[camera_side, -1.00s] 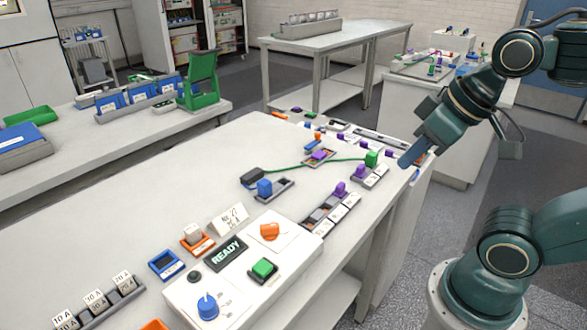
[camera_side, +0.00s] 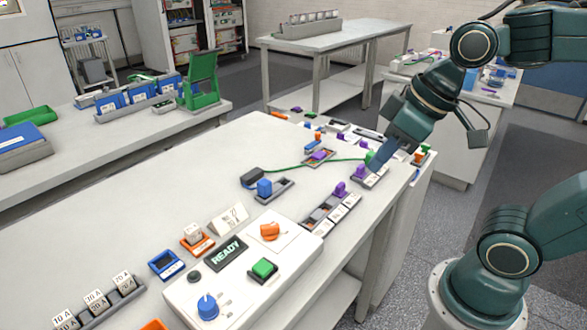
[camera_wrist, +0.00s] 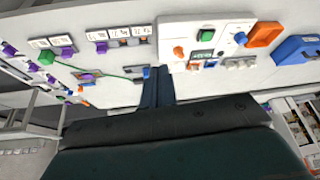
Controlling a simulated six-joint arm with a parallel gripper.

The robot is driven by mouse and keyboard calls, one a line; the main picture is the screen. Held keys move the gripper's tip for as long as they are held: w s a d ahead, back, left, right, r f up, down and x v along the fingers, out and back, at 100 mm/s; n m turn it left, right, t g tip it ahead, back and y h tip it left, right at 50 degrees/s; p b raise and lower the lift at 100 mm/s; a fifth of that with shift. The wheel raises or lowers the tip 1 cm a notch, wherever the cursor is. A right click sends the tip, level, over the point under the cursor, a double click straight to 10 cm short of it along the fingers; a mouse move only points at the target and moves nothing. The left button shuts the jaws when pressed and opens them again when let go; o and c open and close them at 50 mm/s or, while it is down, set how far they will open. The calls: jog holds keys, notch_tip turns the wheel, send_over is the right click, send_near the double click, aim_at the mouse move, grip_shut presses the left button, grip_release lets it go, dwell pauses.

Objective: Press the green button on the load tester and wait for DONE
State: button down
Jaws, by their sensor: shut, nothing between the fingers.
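The load tester (camera_side: 236,290) is a white box at the front of the bench. Its green button (camera_side: 263,268) sits in a dark square frame on the top, and its display (camera_side: 226,254) reads READY. An orange part (camera_side: 270,231) and a blue knob (camera_side: 208,306) are also on it. The green button shows at the top of the wrist view (camera_wrist: 206,52). My gripper (camera_side: 380,163) is shut and empty, above the far right part of the bench near the green block, well away from the button. In the wrist view its fingers (camera_wrist: 157,88) are together.
A blue block (camera_side: 264,187) sits in a tray mid-bench, with a green cable running from a dark plug to the right. Purple parts (camera_side: 340,188) stand in trays along the right edge. White labelled blocks (camera_side: 95,300) fill a rack front left. The bench's left middle is clear.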

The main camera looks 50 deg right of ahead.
jog(key=w+a+f+n+g+y, duration=0.2)
jog(key=w+a+n+y, duration=0.15)
jog(key=w+a, duration=0.3)
jog(key=n+g+y, duration=0.4)
jog(key=n+y, duration=0.1)
send_over(267, 262)
jog(key=shift+m+h, duration=0.25)
jog(key=shift+f, duration=2.65)
jog(key=shift+f, duration=0.2)
jog(key=shift+f, duration=4.2)
